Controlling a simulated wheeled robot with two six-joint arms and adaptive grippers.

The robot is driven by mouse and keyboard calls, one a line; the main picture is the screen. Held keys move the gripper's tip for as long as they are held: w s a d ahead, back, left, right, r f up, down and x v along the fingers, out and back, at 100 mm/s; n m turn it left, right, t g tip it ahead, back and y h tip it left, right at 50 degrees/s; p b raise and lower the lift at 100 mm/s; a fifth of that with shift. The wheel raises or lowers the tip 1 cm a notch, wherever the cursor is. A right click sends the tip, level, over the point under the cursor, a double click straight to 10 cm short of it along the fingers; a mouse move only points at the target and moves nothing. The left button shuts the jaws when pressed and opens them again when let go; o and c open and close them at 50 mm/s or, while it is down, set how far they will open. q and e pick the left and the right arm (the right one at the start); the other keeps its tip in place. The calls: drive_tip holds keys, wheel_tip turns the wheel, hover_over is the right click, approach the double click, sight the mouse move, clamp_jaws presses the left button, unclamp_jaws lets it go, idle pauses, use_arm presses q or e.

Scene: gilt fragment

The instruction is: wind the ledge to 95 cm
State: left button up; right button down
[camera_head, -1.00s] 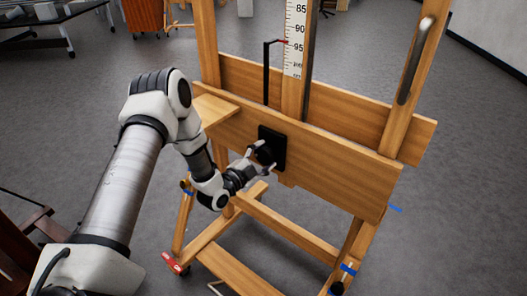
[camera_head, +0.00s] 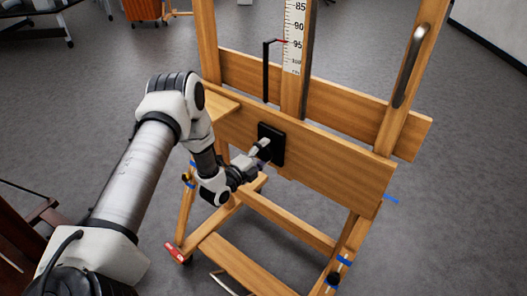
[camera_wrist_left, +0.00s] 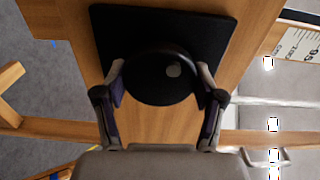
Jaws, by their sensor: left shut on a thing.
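The wooden easel carries a wide front board (camera_head: 325,170), which looks like the ledge. A black bent rod (camera_head: 266,75) rises behind it, and its red tip lies by the white scale (camera_head: 294,38), close to the 95 mark and perhaps slightly above it in the picture. A black plate (camera_head: 277,139) on the board bears a round black knob (camera_wrist_left: 150,88). My left gripper (camera_head: 262,148) is shut on the knob, with one finger on each side in the left wrist view (camera_wrist_left: 161,75). The gripper mostly hides the knob in the head view. My right gripper is not in view.
Lower rails (camera_head: 245,265) and legs are below. A grey handle (camera_head: 411,66) is on the right upright. Dark red wooden furniture (camera_head: 25,235) stands at lower left.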

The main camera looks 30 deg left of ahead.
use_arm(q)
drive_tip(key=o, duration=1.2)
drive_tip(key=shift+c, duration=0.2)
drive_tip(key=s+a, duration=0.1)
drive_tip(key=s, duration=1.1)
drive_tip(key=shift+a, duration=0.15)
